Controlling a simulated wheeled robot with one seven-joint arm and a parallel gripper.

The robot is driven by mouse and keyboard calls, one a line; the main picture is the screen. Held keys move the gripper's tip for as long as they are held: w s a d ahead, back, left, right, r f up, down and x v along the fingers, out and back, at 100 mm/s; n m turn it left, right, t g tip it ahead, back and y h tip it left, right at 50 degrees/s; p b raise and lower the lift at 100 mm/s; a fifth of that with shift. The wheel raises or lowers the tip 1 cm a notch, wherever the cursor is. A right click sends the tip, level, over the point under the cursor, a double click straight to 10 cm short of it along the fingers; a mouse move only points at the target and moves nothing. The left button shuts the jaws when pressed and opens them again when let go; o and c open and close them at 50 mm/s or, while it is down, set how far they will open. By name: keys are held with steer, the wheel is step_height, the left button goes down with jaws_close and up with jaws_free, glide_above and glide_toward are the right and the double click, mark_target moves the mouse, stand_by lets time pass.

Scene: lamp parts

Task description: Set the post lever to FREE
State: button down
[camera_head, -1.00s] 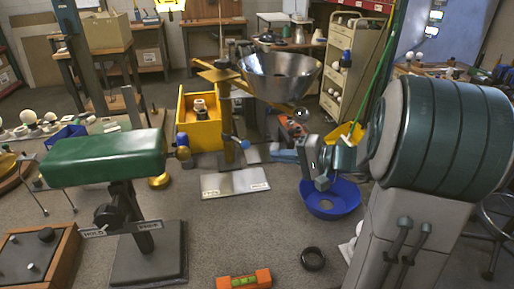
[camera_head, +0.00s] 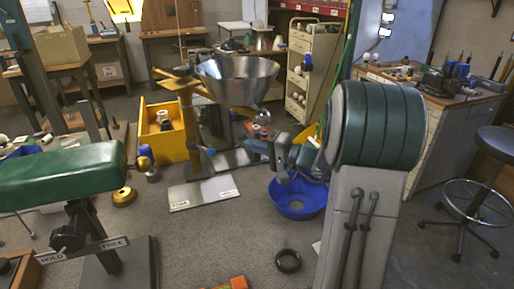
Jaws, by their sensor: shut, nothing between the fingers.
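A yellow-brown post (camera_head: 187,120) stands at the centre on a pale base plate (camera_head: 190,196). The plate's left label seems to read FREE and its right label HOLD. A short lever with a blue knob (camera_head: 210,152) sticks out from the post toward the right, the HOLD side. A metal bowl-shaped shade (camera_head: 238,78) is at the top of the post. My gripper (camera_head: 283,163) is shut and empty, right of the post and apart from the lever. Its fingertips are small and partly lost against the clutter.
A green padded stand (camera_head: 62,178) at left has a dark knob (camera_head: 66,238) over a HOLD/FREE strip. A blue basin (camera_head: 297,199), a black ring (camera_head: 288,261) and an orange level (camera_head: 232,284) lie on the floor. A yellow bin (camera_head: 165,130) is behind the post. Floor before the plate is clear.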

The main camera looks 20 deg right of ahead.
mark_target(201, 147)
steer(key=w+a+f, duration=0.1)
steer(key=w+a, duration=0.1)
steer(key=a, duration=0.5)
steer(key=shift+w+a+p, duration=0.25)
steer(key=shift+w+p, duration=0.15)
steer(key=shift+f+b, duration=0.25)
steer(key=shift+b, duration=0.45)
